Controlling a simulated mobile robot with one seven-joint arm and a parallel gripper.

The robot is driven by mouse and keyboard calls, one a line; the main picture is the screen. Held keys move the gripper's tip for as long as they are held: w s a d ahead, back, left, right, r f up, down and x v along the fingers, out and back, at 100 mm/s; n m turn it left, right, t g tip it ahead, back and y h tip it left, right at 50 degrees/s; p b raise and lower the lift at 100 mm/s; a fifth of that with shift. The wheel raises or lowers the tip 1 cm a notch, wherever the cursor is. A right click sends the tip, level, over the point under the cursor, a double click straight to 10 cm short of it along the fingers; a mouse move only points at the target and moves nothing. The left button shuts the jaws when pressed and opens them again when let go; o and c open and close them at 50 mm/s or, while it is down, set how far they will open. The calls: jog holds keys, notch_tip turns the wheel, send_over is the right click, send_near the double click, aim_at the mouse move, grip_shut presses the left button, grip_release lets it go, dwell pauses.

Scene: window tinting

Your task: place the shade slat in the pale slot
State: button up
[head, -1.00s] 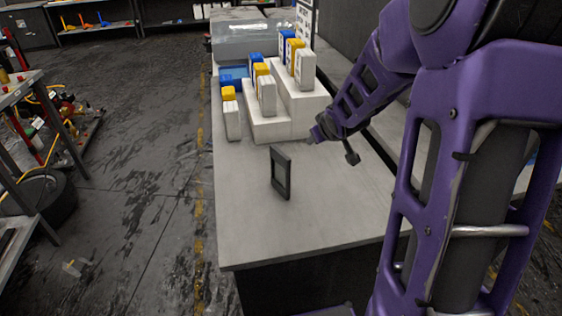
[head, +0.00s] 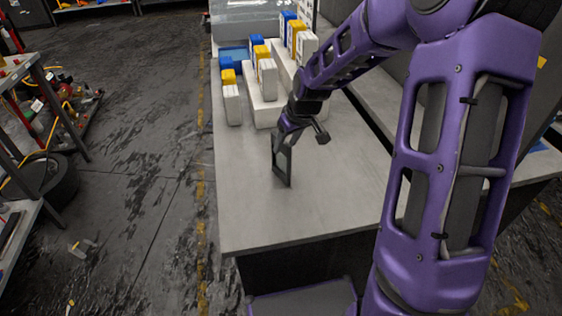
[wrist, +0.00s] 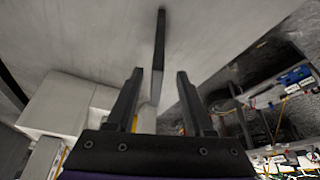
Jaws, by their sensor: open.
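In the wrist view the slat (wrist: 159,45) shows nearly edge-on, roughly in line with the gap between my two fingers. My gripper (wrist: 160,80) is open there, with a finger to either side of that line and clear space around the slat. I cannot pick out a pale slot in either view.
Bare bench lies in front and to the left of the slat. The bench's left edge drops to the floor (head: 140,190).

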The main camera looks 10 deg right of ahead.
aim_at(281, 156)
jog(key=x, duration=0.8)
jog(key=shift+w+d+b, duration=0.15)
jog(key=shift+b, duration=0.2)
jog(key=shift+r, duration=0.1)
grip_shut()
